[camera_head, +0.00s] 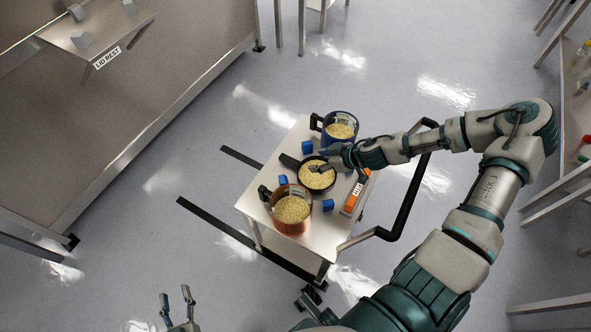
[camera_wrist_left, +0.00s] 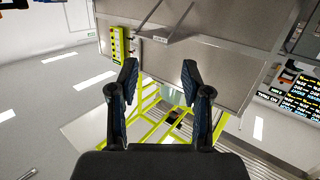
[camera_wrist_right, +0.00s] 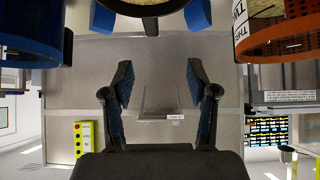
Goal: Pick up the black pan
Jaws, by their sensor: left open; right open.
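The black pan (camera_head: 302,183) is full of pale grains and sits on a small white cart between a blue pot and a copper pot. Its handle (camera_head: 289,161) points to the left. My right gripper (camera_head: 322,164) is open and empty, over or beside the pan's upper rim; contact is unclear. In the right wrist view its open fingers (camera_wrist_right: 160,85) show with nothing between them, and a dark part of the pan (camera_wrist_right: 150,22) shows at the top. My left gripper (camera_head: 175,300) is open and empty at the bottom of the head view, far from the cart; its fingers also show in the left wrist view (camera_wrist_left: 160,85).
The blue pot (camera_head: 328,137) and the copper pot (camera_head: 290,227) stand close on either side of the pan. Blue blocks (camera_head: 328,205) and an orange bar (camera_head: 350,205) lie on the cart (camera_head: 318,246). A metal bench with a lid rest (camera_head: 107,58) stands left; floor between is open.

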